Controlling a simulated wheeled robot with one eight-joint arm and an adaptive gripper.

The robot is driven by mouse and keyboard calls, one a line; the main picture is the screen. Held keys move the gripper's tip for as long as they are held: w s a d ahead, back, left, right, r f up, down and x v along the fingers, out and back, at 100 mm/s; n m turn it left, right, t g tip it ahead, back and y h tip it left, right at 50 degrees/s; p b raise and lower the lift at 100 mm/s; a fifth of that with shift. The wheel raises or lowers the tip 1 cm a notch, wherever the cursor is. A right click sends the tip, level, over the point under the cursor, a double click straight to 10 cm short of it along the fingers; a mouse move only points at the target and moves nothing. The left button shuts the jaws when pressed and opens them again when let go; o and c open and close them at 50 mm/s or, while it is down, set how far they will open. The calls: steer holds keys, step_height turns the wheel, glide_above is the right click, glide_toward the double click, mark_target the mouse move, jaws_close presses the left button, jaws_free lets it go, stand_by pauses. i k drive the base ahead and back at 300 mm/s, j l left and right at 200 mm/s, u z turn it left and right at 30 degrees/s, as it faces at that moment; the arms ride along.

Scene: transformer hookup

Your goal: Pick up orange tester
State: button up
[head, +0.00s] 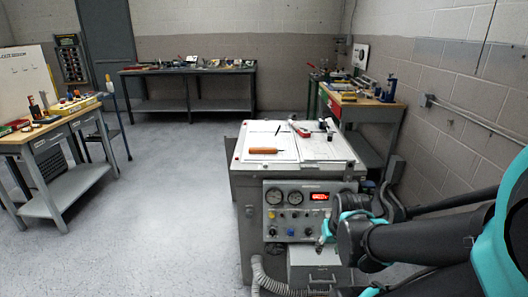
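The orange tester (264,151) lies flat on the pale top of the grey cabinet (247,178), near its front left. It has an orange handle at the left and a thin dark tip to the right. My arm reaches in from the right, in front of the cabinet's right side. My gripper (328,232) appears to be at the arm's end, low by the front panel and apart from the tester. Its fingers are too small and overlapped to tell whether they are open.
A dark pen-like rod (278,129) and a red-and-white tool (299,128) lie behind the tester. The cabinet front has gauges and a red display (319,197). A hose (262,277) hangs low. Workbenches stand left (52,137), back and right. Left floor is clear.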

mark_target(252, 150)
steer(key=i+j+u, duration=0.1)
steer(key=u, duration=0.3)
steer(key=i+j+u, duration=0.1)
steer(key=u, duration=0.35)
steer(key=i+j+u, duration=0.1)
steer(key=u, duration=0.3)
steer(key=i+u, duration=0.15)
steer(key=u, duration=0.25)
steer(key=i, duration=2.35)
steer(key=i+j+z, duration=0.1)
steer(key=i+z, duration=0.2)
steer(key=i, duration=0.15)
steer(key=i+j+z, duration=0.55)
steer(key=i, duration=0.25)
steer(key=z, duration=2.1)
